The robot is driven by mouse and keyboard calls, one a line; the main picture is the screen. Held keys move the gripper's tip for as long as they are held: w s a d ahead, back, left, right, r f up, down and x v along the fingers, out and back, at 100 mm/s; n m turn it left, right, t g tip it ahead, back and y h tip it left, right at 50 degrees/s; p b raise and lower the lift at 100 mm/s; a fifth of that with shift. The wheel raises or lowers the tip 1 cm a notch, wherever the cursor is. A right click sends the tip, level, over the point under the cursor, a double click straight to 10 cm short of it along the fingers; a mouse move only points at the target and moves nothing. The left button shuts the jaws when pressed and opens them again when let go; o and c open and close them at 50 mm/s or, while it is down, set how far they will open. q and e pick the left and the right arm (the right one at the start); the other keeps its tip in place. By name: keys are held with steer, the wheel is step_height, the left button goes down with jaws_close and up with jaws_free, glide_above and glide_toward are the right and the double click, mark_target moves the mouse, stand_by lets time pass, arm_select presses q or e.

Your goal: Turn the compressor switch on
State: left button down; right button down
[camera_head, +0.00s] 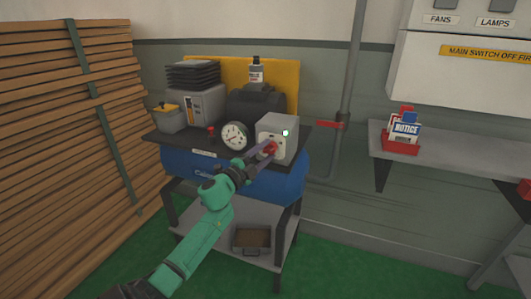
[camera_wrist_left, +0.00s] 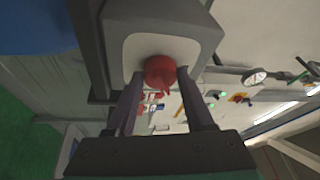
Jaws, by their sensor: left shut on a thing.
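The compressor (camera_head: 183,165) is a blue tank on a dark stand, with a motor and a round gauge (camera_head: 235,136) on top. At its right end is a grey switch box (camera_head: 289,149) with a red knob (camera_head: 271,148) on its front and a small green-white light spot near its upper right. My left gripper (camera_head: 266,150) reaches the front of the box with its fingers on the knob. In the left wrist view the red knob (camera_wrist_left: 160,71) sits between the two fingertips, against the pale plate of the box (camera_wrist_left: 185,46). The right gripper does not show.
Stacked wooden planks (camera_head: 70,150) stand at the left. A wall shelf (camera_head: 450,153) with a red holder of notice cards (camera_head: 402,143) is at the right, below a white panel (camera_head: 460,75). A vertical pipe with a red handle (camera_head: 330,124) runs behind. Green floor lies in front.

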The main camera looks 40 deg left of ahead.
arm_select(q)
steer(key=shift+c, duration=1.4)
jaws_free()
steer(key=s+f, duration=0.2)
steer(key=s, duration=1.2)
steer(key=shift+s+f+b, duration=0.2)
steer(key=shift+b, duration=0.2)
steer(key=shift+a, duration=0.1)
